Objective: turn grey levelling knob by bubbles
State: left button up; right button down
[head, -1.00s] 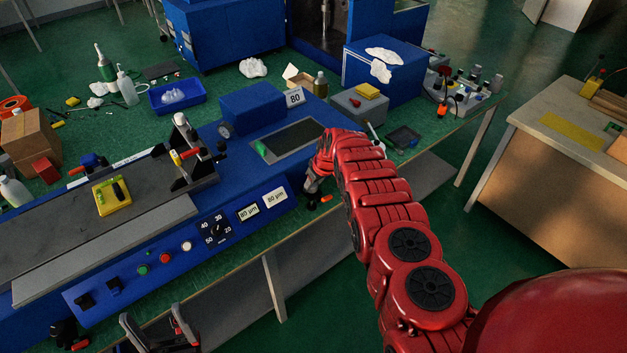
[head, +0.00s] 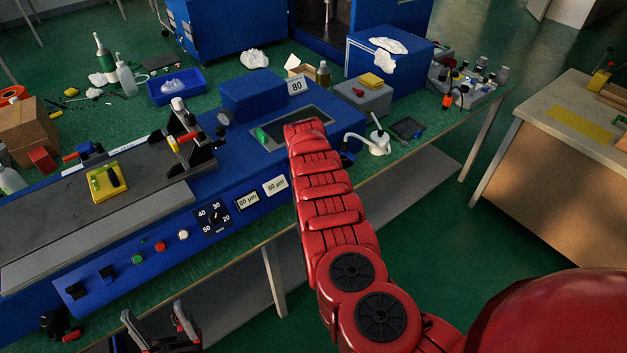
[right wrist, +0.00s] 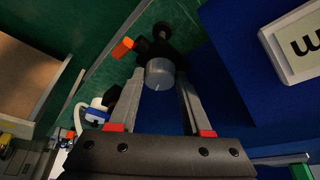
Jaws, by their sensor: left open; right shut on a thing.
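In the right wrist view, the grey levelling knob (right wrist: 159,74) is a round pale cylinder below a black fitting with an orange tab (right wrist: 122,47). My right gripper (right wrist: 161,80) is shut on the knob, one finger on each side. In the head view my red right arm hides this hand and the knob. My left gripper (head: 154,313) is open and empty at the bottom of the head view, in front of the bench.
The blue machine front carries a dial (head: 213,217), buttons and two 80 µm displays. A white spouted bottle (head: 378,142) stands right of my arm. A blue tray (head: 176,91) and a cardboard box (head: 24,130) are farther back. The floor right of the bench is clear.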

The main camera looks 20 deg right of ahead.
jog(key=shift+w+f+m+h+b, duration=0.1)
jog(key=shift+f+m+h+b, duration=0.25)
jog(key=shift+m+b, duration=1.35)
jog(key=shift+a+r+n+g+b, duration=0.15)
jog(key=shift+n+g+b, duration=0.2)
jog(key=shift+b, duration=0.9)
jog(key=shift+r, duration=0.15)
jog(key=c, duration=0.5)
grip_release()
jog(key=shift+o, duration=0.8)
jog(key=shift+r, duration=0.1)
